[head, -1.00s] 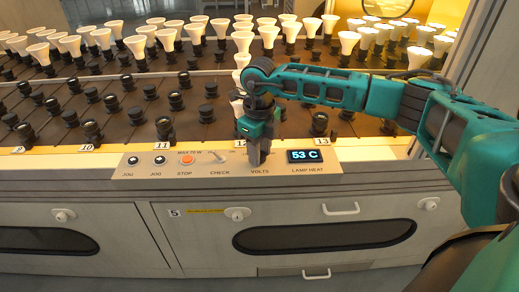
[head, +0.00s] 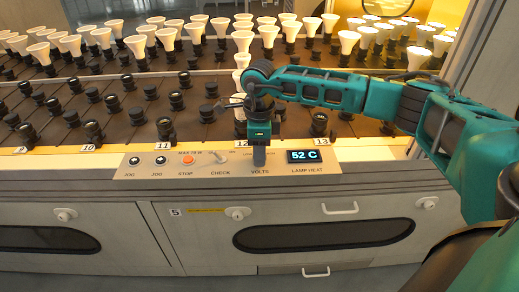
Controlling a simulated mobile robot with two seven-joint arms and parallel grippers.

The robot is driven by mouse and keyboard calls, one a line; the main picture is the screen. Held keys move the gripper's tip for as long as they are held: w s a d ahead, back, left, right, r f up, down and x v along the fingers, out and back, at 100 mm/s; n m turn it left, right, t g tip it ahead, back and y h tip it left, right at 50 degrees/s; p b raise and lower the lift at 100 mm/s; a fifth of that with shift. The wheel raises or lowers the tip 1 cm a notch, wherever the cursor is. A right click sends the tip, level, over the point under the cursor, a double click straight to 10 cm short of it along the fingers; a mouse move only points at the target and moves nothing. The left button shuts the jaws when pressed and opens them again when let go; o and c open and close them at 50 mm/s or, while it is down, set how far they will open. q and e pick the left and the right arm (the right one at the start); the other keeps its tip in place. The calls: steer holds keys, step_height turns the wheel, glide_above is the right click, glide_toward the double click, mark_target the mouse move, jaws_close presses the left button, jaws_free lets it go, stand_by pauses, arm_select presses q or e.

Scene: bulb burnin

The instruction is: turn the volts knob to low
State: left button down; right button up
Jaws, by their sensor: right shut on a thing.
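The control panel (head: 225,169) runs along the front edge of the machine. Its VOLTS label shows below my right gripper (head: 259,158). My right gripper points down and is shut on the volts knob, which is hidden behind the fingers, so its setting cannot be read. To the left of it is the CHECK switch (head: 219,157), and to the right is the lamp heat display (head: 304,156), which reads 52 C. My left gripper is not in view.
Rows of white bulbs (head: 243,42) in black sockets (head: 166,128) fill the deck behind the panel, close to my right arm. A red STOP button (head: 187,160) and two JOG buttons (head: 161,160) sit at the panel's left. Cabinet doors with handles (head: 341,209) are below.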

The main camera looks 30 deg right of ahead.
steer(key=shift+n, duration=0.4)
steer(key=o, duration=1)
steer(key=shift+o, duration=0.2)
step_height(320, 180, up, 13)
steer(key=p, duration=0.2)
